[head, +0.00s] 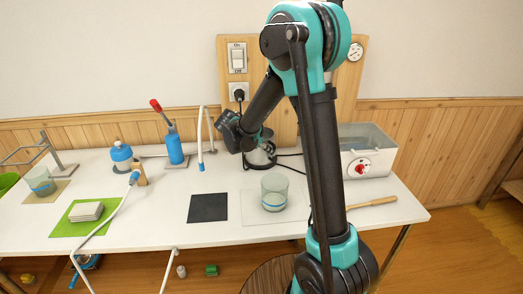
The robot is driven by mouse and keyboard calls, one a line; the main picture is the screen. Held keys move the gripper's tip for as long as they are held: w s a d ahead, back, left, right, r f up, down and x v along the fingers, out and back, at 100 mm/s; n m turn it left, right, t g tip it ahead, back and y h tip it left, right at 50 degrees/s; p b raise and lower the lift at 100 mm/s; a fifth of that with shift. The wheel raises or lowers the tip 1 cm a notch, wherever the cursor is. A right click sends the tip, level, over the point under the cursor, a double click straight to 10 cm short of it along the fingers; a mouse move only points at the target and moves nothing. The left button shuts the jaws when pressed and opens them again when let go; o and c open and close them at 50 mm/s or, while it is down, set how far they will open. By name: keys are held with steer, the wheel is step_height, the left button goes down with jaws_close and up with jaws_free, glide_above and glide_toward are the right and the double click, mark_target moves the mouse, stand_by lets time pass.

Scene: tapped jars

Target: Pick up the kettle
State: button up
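A silvery kettle (261,158) with dark parts stands at the back middle of the white table, left of the metal tank. My arm comes down from above in front of it, and my gripper (262,138) is at the kettle's top. The arm and dark wrist hide the kettle's upper part and handle. The fingers are dark and small against it, so whether they are open or touch the handle cannot be made out.
A glass jar (274,193) stands in front of the kettle on a clear sheet. A metal tank (372,148) with a red knob is at right, with a wooden tool (371,202) before it. A white spout (200,140) rises left of the kettle. A dark mat (208,208) lies bare.

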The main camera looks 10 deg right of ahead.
steer(key=shift+x, duration=3.75)
jaws_close()
